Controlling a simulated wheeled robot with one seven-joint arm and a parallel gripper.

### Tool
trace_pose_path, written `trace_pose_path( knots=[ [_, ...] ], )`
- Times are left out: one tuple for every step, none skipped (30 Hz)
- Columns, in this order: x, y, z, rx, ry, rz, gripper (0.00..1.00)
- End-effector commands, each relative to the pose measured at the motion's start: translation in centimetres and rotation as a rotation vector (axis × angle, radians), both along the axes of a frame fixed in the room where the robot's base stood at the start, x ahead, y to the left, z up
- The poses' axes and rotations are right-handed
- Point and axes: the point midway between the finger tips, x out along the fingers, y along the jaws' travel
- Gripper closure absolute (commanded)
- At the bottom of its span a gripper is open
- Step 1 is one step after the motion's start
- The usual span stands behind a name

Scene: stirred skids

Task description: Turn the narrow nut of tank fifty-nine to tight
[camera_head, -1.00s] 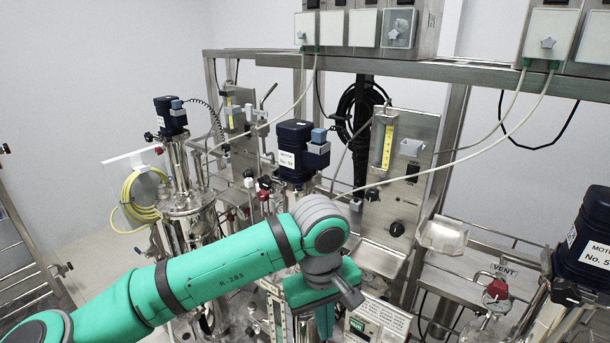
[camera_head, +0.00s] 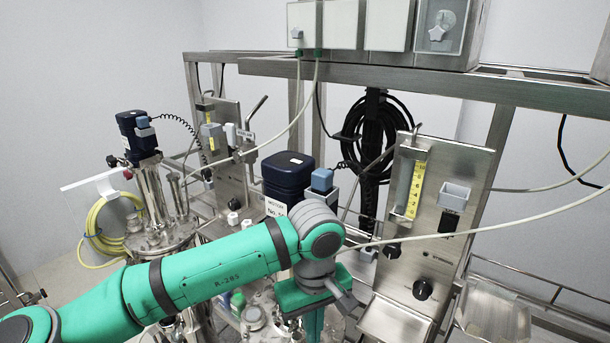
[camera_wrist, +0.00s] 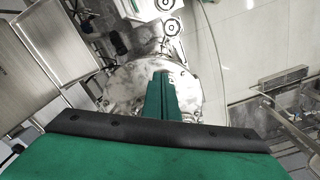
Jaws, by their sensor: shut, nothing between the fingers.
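My gripper (camera_head: 313,318) points down at the bottom centre of the head view, its tips cut off by the frame edge. In the wrist view its green fingers (camera_wrist: 160,100) are together and empty, above a round metal tank lid (camera_wrist: 122,88). Behind my arm stands a dark blue motor (camera_head: 287,178); its label starts "MOTOR No. 5" and the rest is covered by my arm. A second tank (camera_head: 160,236) with a dark motor (camera_head: 138,135) stands at left. I cannot make out the narrow nut or a tank marked fifty-nine.
A steel panel (camera_head: 455,200) with a yellow scale (camera_head: 416,190) and black knobs stands right of my arm. A steel beam (camera_head: 400,76) with boxes runs overhead, and cables hang across. A yellow hose (camera_head: 98,238) hangs at left. Pale floor (camera_wrist: 235,50) shows in the wrist view.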

Motion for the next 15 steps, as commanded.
trace_pose_path(
  knots=[
    [0.0, 0.3, -0.7, 0.001, 0.004, 0.006, 1.00],
    [0.0, 0.3, -1.1, 0.001, 0.003, 0.006, 1.00],
    [0.0, 0.3, -1.6, 0.000, 0.002, 0.006, 1.00],
    [0.0, 0.3, -1.9, 0.001, 0.003, 0.006, 1.00],
    [0.0, 0.2, -2.3, 0.001, 0.003, 0.006, 1.00],
    [0.0, 0.2, -2.8, 0.000, 0.002, 0.005, 1.00],
    [0.0, 0.1, -3.1, -0.003, 0.003, 0.004, 1.00],
    [0.0, 0.1, -3.5, -0.003, 0.003, 0.004, 1.00],
    [0.0, 0.1, -3.9, -0.003, 0.003, 0.004, 1.00],
    [0.0, 0.1, -4.1, -0.003, 0.004, 0.004, 1.00],
    [0.0, 0.1, -4.4, -0.003, 0.003, 0.004, 1.00],
    [0.0, 0.1, -4.7, -0.001, 0.003, 0.003, 1.00],
    [0.0, 0.1, -4.9, -0.001, 0.003, 0.003, 1.00],
    [0.0, 0.1, -5.0, -0.002, 0.004, 0.003, 1.00],
    [0.0, 0.1, -5.2, -0.002, 0.004, 0.003, 1.00]
  ],
)
